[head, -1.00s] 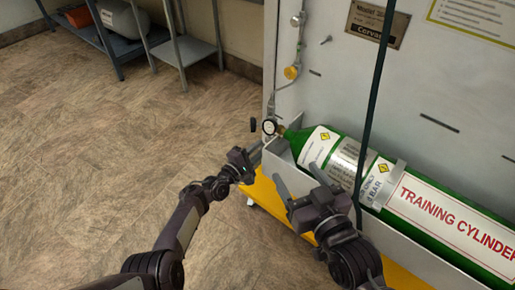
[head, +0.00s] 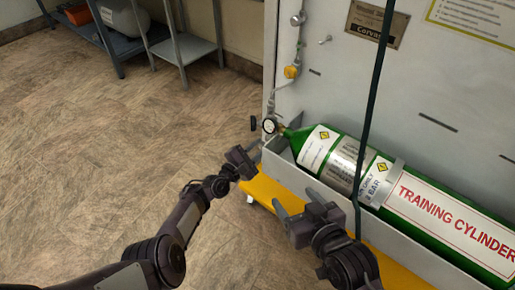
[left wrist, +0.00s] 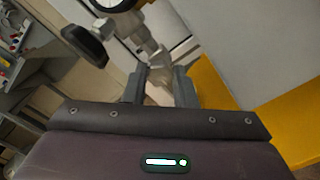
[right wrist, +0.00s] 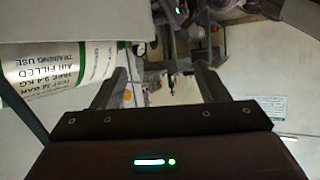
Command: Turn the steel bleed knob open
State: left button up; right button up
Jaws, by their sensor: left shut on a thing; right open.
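In the left wrist view, a steel fitting ends between the fingers of my left gripper (left wrist: 160,85), at what looks like the steel bleed knob (left wrist: 158,65). The gripper is shut on it; the fingers hide part of it. A black handwheel (left wrist: 86,44) and a round gauge (left wrist: 116,4) are just above. In the head view my left gripper (head: 248,157) is below the gauge (head: 269,125) and black handwheel (head: 253,124); the knob is too small to make out there. My right gripper (head: 297,200) is open and empty, in front of the cradle.
A green training cylinder (head: 345,160) lies in a grey cradle (head: 330,196) over a yellow base (head: 268,190). A dark hose (head: 376,80) hangs before the grey panel (head: 440,80). A grey shelf (head: 185,48) stands at the back left. The floor to the left is clear.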

pick_arm(q)
jog(key=o, duration=1)
jog(key=shift+f, duration=0.1)
jog(key=p+v, duration=0.1)
jog(key=v, duration=0.1)
jog(key=shift+s+a+p, duration=0.2)
jog(key=shift+p, duration=0.15)
jog(key=p+v, duration=0.2)
jog(key=v, duration=0.3)
jog(key=shift+s+a+p, duration=0.1)
jog(key=shift+p, duration=0.2)
pick_arm(e)
jog(key=s+d+f+g+h, duration=0.3)
jog(key=s+d+f+g, duration=0.2)
jog(key=s+f+g, duration=0.3)
notch_tip(320, 180, down, 2)
jog(key=shift+s+f+h, duration=0.1)
jog(key=shift+s+h, duration=0.2)
jog(key=shift+s, duration=0.7)
